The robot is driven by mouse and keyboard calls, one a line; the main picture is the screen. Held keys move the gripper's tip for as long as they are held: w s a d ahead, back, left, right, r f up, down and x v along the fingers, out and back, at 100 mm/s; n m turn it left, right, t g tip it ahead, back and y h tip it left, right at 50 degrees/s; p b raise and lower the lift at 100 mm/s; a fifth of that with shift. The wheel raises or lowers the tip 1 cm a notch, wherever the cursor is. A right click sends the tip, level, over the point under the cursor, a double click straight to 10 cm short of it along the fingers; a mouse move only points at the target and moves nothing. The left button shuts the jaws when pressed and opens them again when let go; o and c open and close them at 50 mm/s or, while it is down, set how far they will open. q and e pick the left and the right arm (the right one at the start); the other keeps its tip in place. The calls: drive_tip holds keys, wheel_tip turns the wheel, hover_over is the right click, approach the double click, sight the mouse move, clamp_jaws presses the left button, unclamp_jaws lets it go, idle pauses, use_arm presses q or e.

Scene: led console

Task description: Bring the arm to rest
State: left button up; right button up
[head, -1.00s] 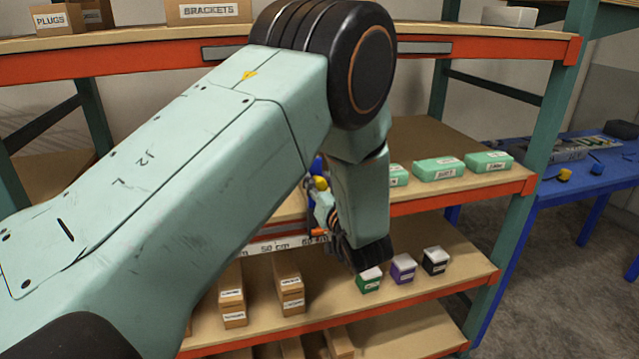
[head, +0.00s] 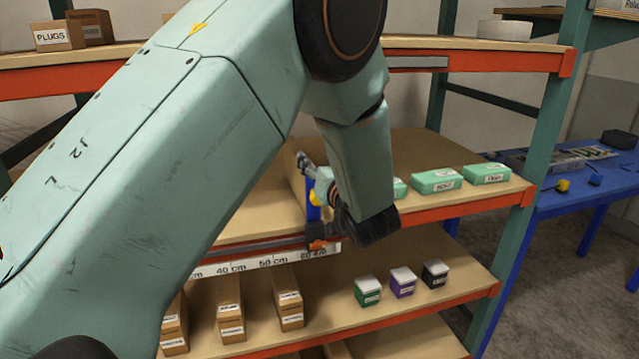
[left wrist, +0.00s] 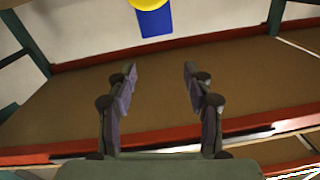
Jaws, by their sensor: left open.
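My left arm (head: 190,130) crosses the head view from the lower left and covers much of the shelving. Its gripper (head: 312,172) is small and partly hidden by the wrist, just above the front edge of the middle shelf. In the left wrist view both fingers of the gripper (left wrist: 158,78) stand wide apart with nothing between them. A yellow round part (left wrist: 132,3) and a blue panel (left wrist: 154,22) show beyond the fingertips. My right gripper is not in view.
Green boxes (head: 437,181) stand on the middle shelf. Small green, purple and black boxes (head: 403,284) and brown cartons (head: 289,310) stand below. A scale strip (head: 265,262) runs along the middle shelf's edge. A blue table (head: 555,205) stands right.

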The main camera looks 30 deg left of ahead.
use_arm(q)
drive_tip(key=shift+s+r, duration=0.1)
drive_tip(key=shift+r, duration=0.95)
drive_tip(key=shift+w, duration=0.2)
drive_tip(key=shift+s, duration=0.15)
